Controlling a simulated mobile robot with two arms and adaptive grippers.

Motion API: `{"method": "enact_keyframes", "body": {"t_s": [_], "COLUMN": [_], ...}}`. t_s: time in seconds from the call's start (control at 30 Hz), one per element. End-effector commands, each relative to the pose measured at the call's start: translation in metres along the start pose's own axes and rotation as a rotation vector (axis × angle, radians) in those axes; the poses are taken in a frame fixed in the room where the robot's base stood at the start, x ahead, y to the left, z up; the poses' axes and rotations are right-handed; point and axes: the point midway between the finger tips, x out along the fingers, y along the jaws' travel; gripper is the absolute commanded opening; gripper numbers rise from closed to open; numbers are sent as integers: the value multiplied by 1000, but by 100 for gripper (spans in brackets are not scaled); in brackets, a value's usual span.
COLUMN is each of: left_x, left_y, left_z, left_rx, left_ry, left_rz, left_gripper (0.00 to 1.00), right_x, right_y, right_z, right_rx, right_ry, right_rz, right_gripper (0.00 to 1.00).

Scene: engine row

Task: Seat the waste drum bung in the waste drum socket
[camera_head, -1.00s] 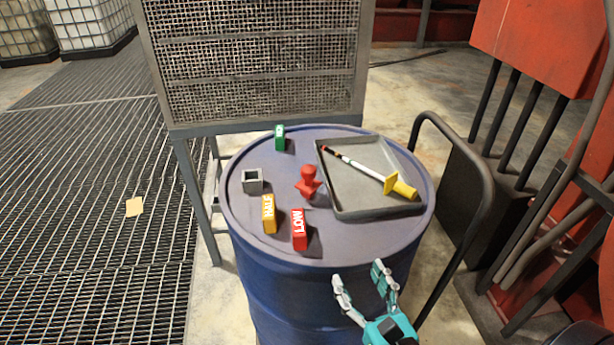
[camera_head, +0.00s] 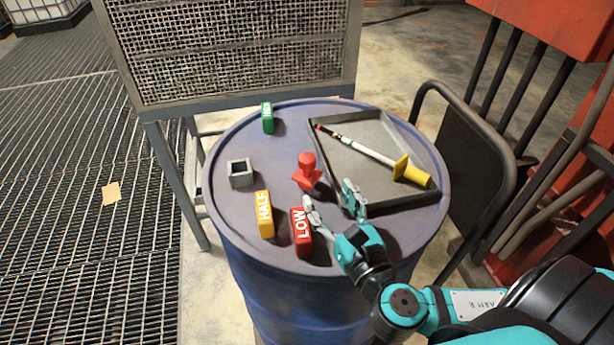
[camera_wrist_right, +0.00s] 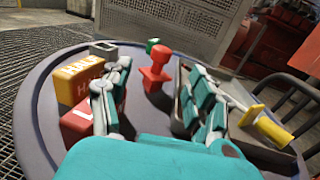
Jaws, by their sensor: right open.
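The red bung (camera_head: 307,172), a knobbed piece with a wider lower part, stands on the blue drum's top left of the tray. It also shows in the right wrist view (camera_wrist_right: 156,68), beyond and between my fingers. The grey square socket (camera_head: 240,178) with a dark opening stands to its left. It shows in part in the wrist view (camera_wrist_right: 103,49). My right gripper (camera_head: 329,197) is open and empty, just in front of the bung, with its fingers spread. I cannot tell whether they touch anything. My left gripper is not in view.
The red LOW block (camera_head: 301,238) is close beside my right gripper's left finger. A yellow HALF block (camera_head: 264,214) and a green block (camera_head: 267,118) stand nearby. A grey tray (camera_head: 425,158) holds a yellow-handled stick (camera_head: 365,150). A mesh cage stands behind the drum (camera_head: 290,290).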

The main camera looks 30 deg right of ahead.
Motion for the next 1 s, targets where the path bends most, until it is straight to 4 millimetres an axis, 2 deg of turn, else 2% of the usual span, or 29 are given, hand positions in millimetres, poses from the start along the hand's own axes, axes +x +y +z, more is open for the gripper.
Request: {"method": "enact_keyframes", "body": {"t_s": [0.03, 0.07, 0.17, 0.3, 0.5, 0.67, 0.8, 1.0], "left_x": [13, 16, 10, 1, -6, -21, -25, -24], "left_y": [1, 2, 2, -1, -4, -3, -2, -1], "left_z": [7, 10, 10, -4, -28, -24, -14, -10], "left_rx": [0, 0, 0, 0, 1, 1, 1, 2], "left_ry": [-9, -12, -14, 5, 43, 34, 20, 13], "left_rz": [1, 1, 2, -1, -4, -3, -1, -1], "left_gripper": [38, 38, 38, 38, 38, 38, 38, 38], "right_x": [11, 17, 37, 55, 69, 93, 110, 114], "right_y": [0, 0, 0, 0, -1, -5, -5, -5], "right_z": [-4, -4, 1, 3, 4, 9, 5, 2], "right_rx": [1, 1, -1, -2, -2, -3, 0, -1], "right_ry": [-10, -9, -6, -2, 0, -1, 0, 2], "right_rz": [0, 1, 0, 0, 1, -1, 0, 1], "right_gripper": [60, 60, 60, 60, 60, 60, 60, 60]}}
